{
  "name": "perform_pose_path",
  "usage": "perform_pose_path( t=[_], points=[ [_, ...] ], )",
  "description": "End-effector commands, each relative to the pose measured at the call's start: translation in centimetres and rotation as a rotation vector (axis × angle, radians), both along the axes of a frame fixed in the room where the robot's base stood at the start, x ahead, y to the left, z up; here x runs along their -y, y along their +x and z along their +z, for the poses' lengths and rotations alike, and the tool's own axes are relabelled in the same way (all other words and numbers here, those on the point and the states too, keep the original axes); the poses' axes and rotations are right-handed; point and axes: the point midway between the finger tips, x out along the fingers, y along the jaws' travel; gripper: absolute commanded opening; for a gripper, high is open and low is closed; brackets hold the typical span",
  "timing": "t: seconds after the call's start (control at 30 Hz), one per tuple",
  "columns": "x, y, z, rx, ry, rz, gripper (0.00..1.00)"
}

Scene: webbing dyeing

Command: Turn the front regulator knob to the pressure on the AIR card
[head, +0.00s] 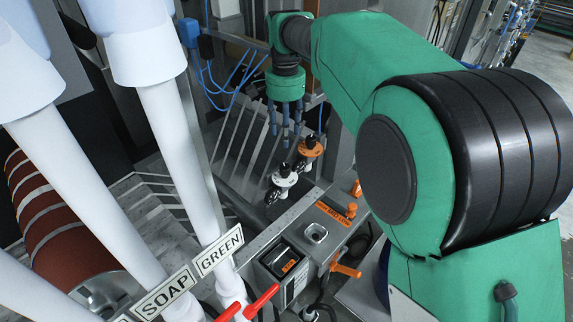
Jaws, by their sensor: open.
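My gripper (285,133) hangs from my green arm at upper middle, its blue fingers pointing down, apart and with nothing seen between them. Below it are two fittings with black knobs, which look like regulators. The nearer one has a white body and a black knob (285,169). The farther one has an orange body and a black knob (309,141), just right of and below the fingertips. The fingers appear above the knobs; I see no clear contact. Knob markings and any gauge reading are too small to read. I cannot make out an AIR card.
A grey metal box (316,234) with orange labels and an orange handle stands nearer, below the knobs. White pipes with SOAP (164,294) and GREEN (219,251) signs and red handles fill the left. A reddish-brown roll (55,225) lies behind them. Blue hoses (225,80) hang left of my gripper.

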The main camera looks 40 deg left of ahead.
Motion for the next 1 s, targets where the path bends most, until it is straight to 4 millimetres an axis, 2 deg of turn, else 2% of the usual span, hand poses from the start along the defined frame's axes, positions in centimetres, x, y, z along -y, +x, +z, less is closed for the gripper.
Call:
perform_pose_path(
  t=[0.57, 0.77, 1.0],
  points=[
    [-0.2, -0.1, -0.6, -0.001, -0.002, 0.001, 0.48],
    [-0.2, -0.1, -2.3, -0.002, -0.003, 0.001, 0.48],
    [-0.2, -0.2, -5.8, -0.003, -0.004, 0.001, 0.48]
  ],
)
